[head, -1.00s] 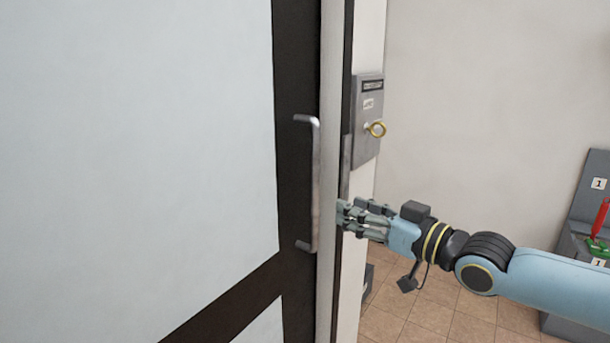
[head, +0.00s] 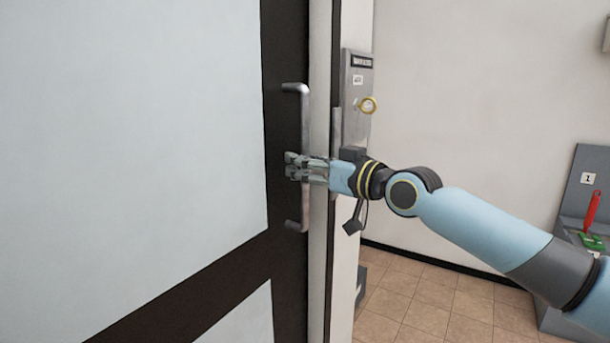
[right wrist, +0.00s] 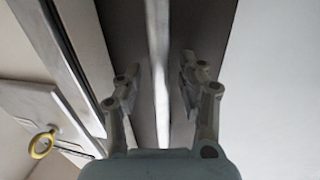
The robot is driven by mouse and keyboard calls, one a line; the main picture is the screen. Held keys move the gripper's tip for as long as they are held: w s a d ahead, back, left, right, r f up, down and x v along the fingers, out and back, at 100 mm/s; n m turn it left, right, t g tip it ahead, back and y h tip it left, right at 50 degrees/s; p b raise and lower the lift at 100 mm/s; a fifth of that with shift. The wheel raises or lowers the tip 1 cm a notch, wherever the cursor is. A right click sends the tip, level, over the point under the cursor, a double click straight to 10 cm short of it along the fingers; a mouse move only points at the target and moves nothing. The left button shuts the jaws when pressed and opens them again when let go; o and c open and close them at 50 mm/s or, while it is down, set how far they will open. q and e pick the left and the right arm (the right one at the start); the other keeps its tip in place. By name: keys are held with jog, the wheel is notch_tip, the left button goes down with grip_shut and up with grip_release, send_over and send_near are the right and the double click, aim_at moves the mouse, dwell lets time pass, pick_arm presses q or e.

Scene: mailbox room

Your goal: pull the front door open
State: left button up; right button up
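The front door (head: 140,130) has pale glass panels in a dark frame and fills the left of the head view. Its vertical metal handle (head: 305,110) is on the door's right-hand stile. My right gripper (head: 291,168) is at the middle of the handle. In the right wrist view the handle (right wrist: 159,70) runs between the two spread fingers of my right gripper (right wrist: 167,80), with a gap visible on each side. The door appears closed against its jamb. My left gripper is not in view.
A grey unit (head: 590,195) with a red-handled item stands at the far right. Tiled floor (head: 430,300) is open between.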

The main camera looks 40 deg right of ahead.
jog(key=shift+w+a+r, duration=0.1)
jog(key=shift+w, duration=0.05)
jog(key=shift+c, duration=0.4)
grip_shut()
jog(key=shift+w+f, duration=0.15)
jog(key=shift+f, duration=0.05)
